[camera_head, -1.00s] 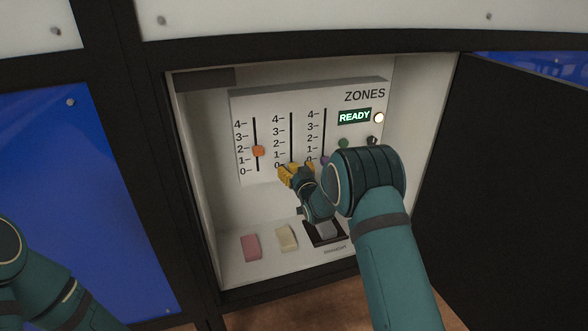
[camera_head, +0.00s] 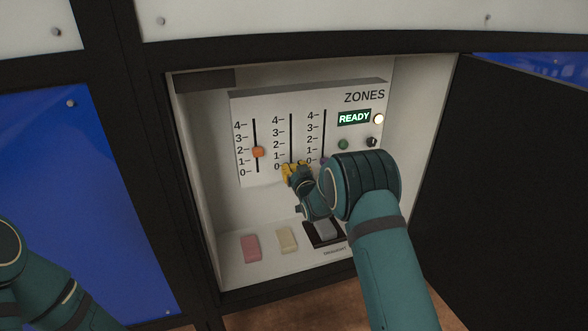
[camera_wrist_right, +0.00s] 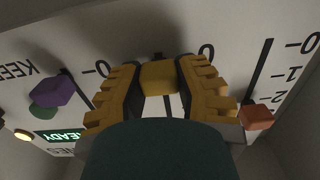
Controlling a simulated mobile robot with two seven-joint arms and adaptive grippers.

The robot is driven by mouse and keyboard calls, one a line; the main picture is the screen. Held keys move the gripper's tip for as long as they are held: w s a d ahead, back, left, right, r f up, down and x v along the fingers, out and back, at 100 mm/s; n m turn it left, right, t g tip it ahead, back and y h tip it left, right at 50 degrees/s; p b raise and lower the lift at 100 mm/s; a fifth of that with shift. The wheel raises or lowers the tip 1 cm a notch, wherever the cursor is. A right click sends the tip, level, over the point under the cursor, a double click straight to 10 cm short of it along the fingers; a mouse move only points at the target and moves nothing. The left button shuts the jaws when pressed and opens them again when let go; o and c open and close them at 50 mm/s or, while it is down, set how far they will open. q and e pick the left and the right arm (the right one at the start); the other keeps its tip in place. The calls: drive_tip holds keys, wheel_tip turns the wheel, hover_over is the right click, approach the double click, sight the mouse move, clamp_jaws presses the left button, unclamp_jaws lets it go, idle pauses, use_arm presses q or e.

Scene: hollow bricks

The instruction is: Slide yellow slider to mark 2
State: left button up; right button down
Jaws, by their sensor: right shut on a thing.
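The yellow slider (camera_wrist_right: 159,78) is between my right gripper's fingers in the right wrist view, by the 0 mark of the middle track. My right gripper (camera_head: 293,171) is shut on it; its yellow fingers hide the slider in the head view. The white ZONES panel (camera_head: 270,103) has three vertical tracks marked 0 to 4. The middle track (camera_head: 291,137) is bare above the gripper. My left arm shows at the lower left of the head view, but its gripper is out of view.
An orange slider (camera_head: 258,152) sits near mark 2 on the left track. A purple slider (camera_wrist_right: 52,88) sits low on the right track. Pink (camera_head: 251,247) and cream (camera_head: 287,239) blocks lie on the cabinet floor. An open dark door (camera_head: 510,190) stands at right.

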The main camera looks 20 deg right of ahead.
sight(291, 141)
wheel_tip(291, 141, up, 8)
drive_tip(key=shift+r+p, duration=0.15)
drive_tip(key=shift+p, duration=0.25)
drive_tip(key=c, duration=0.6)
unclamp_jaws()
drive_tip(key=shift+w, duration=0.1)
drive_tip(key=s, duration=1.2)
drive_tip(key=shift+d, duration=0.2)
